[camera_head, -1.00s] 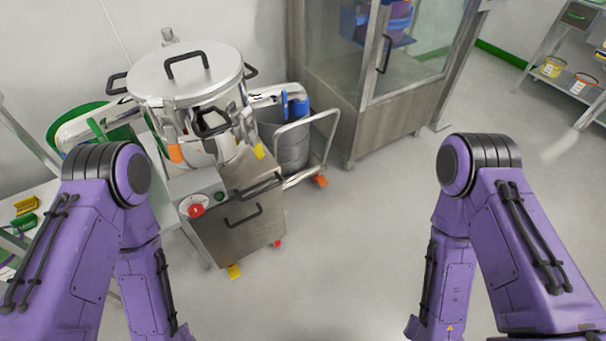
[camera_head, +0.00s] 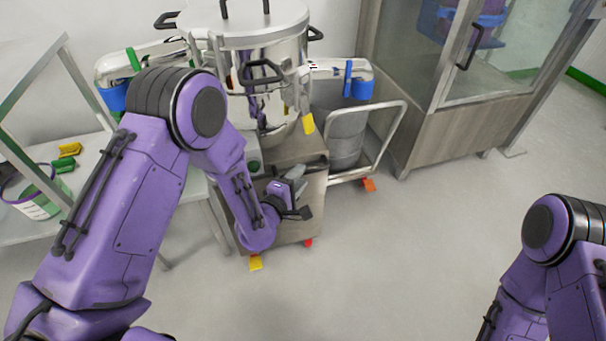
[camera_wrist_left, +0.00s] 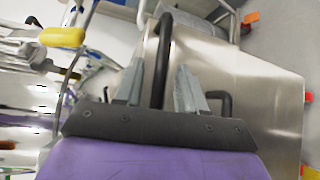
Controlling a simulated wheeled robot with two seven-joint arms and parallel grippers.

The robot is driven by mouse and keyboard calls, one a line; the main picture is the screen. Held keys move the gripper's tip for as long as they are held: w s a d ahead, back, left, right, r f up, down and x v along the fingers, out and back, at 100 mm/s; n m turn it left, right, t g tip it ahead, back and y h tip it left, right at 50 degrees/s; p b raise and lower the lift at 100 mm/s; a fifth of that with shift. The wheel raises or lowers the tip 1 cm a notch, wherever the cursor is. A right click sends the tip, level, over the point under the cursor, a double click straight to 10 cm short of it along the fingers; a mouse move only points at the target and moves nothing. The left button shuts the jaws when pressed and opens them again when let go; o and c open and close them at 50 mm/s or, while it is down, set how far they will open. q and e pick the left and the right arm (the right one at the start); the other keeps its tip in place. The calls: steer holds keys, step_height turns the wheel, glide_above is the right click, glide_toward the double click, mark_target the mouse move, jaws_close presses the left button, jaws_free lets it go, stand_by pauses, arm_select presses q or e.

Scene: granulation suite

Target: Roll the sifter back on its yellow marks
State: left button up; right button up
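The sifter (camera_head: 250,34) is a lidded steel drum on a wheeled steel cabinet (camera_head: 298,228), with black handles and a yellow clamp handle. My left gripper (camera_head: 298,189) is at the cabinet's front, by its black handles. In the left wrist view, my gripper's two grey fingers (camera_wrist_left: 160,82) are apart, and a black bar handle (camera_wrist_left: 163,55) runs between them, close to the left finger. A second black handle (camera_wrist_left: 224,100) is right of the fingers. No yellow floor marks can be made out. My right arm shows at lower right, but its gripper is out of frame.
A grey bin on a trolley (camera_head: 386,142) stands right of the sifter, beside a glass-fronted cabinet (camera_head: 450,125). A steel bench (camera_head: 95,205) with small coloured items is at left. Yellow and red pedals (camera_head: 255,262) show at the cabinet's base. The floor in front is clear.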

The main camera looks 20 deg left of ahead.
arm_select(q)
steer(key=x, duration=0.3)
steer(key=shift+w+f, duration=0.1)
arm_select(e)
steer(key=shift+f, duration=0.15)
arm_select(q)
steer(key=shift+c, duration=0.3)
